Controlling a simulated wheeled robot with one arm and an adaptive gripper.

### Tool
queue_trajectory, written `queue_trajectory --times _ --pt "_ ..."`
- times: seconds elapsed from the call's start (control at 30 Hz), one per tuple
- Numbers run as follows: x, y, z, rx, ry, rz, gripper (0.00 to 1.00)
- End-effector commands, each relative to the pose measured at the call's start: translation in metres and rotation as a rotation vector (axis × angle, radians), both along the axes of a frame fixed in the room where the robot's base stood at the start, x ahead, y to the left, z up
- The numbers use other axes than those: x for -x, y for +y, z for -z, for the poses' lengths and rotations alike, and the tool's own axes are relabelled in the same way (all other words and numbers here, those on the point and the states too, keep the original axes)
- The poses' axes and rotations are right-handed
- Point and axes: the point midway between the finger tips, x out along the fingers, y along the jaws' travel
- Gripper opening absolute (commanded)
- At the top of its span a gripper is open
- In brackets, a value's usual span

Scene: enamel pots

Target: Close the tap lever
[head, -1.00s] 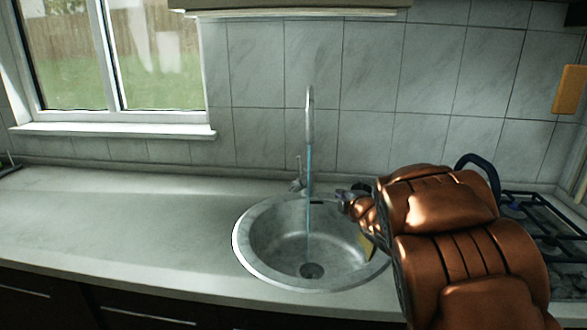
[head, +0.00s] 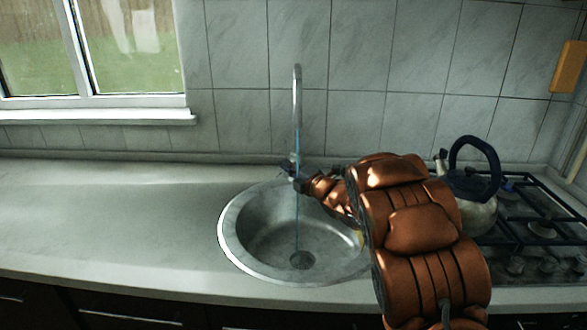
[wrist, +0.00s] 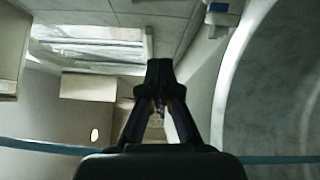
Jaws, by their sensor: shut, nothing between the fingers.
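The tap (head: 297,95) rises as a thin, tall curved spout behind the round metal sink (head: 228,235). A thin blue stream of water (head: 297,222) falls from it to the drain; a blue band of water (wrist: 40,147) also crosses the wrist view. My gripper (head: 292,172) is in front of the tap's lower part, at the sink's back edge, and overlaps the water's line in the picture. The tap lever is mostly hidden behind the gripper, so I cannot tell its angle or whether I touch it. In the wrist view my gripper's fingers (wrist: 160,68) meet, shut and empty.
A kettle (head: 478,210) with a dark handle stands on the gas stove (head: 540,232) at right. The counter (head: 110,215) left of the sink is clear. A tiled wall (head: 365,60) and window stand close behind.

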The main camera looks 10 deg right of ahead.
Motion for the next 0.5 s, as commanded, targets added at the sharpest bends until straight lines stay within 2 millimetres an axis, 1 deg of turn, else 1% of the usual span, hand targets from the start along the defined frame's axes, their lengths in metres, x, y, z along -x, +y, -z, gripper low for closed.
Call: queue_trajectory --times 0.03,0.37,0.5 --pt "-0.007 0.004 -0.002 0.000 -0.001 -0.002 0.00" --pt "-0.045 0.022 -0.002 -0.001 0.002 -0.001 0.00" --pt "-0.056 0.007 -0.005 -0.001 -0.001 0.001 0.00"
